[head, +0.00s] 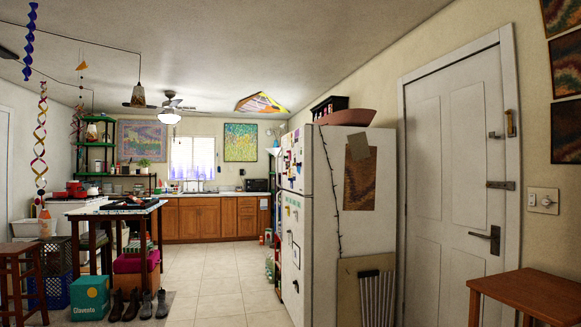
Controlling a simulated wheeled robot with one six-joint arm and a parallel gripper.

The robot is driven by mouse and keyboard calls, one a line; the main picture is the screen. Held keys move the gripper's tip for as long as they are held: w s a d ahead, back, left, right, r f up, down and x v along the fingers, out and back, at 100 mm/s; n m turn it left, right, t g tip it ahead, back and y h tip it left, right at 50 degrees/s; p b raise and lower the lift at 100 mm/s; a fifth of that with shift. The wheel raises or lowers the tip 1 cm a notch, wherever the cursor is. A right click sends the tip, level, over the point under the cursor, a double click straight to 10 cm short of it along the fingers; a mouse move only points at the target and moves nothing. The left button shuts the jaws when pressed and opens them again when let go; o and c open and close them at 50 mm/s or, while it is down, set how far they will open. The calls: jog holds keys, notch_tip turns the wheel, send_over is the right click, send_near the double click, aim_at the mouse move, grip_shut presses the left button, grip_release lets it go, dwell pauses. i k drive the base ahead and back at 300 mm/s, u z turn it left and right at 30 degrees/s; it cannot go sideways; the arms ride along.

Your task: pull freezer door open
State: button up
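A white fridge-freezer (325,259) stands right of the middle in the head view, with its broad side towards me. Its front faces left and shows at a steep angle. The upper door, likely the freezer door (295,160), carries several magnets and papers and looks shut. The lower door (292,245) below it also looks shut. The door handles are too small to make out. My gripper is not in view.
Tiled floor (220,290) is clear left of the fridge. A table (112,207), a teal box (90,297) and shoes (132,304) stand at left. A wooden stool (530,292) stands at front right by a closed white door (455,170).

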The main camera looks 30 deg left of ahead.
aim_at(300, 140)
jog(key=u, duration=0.25)
jog(key=i, duration=0.75)
jog(key=u, duration=0.9)
jog(key=i, duration=1.75)
jog(key=u, duration=0.7)
jog(key=i, duration=3.55)
jog(key=z, duration=0.7)
jog(key=i, duration=1.6)
jog(key=z, duration=0.4)
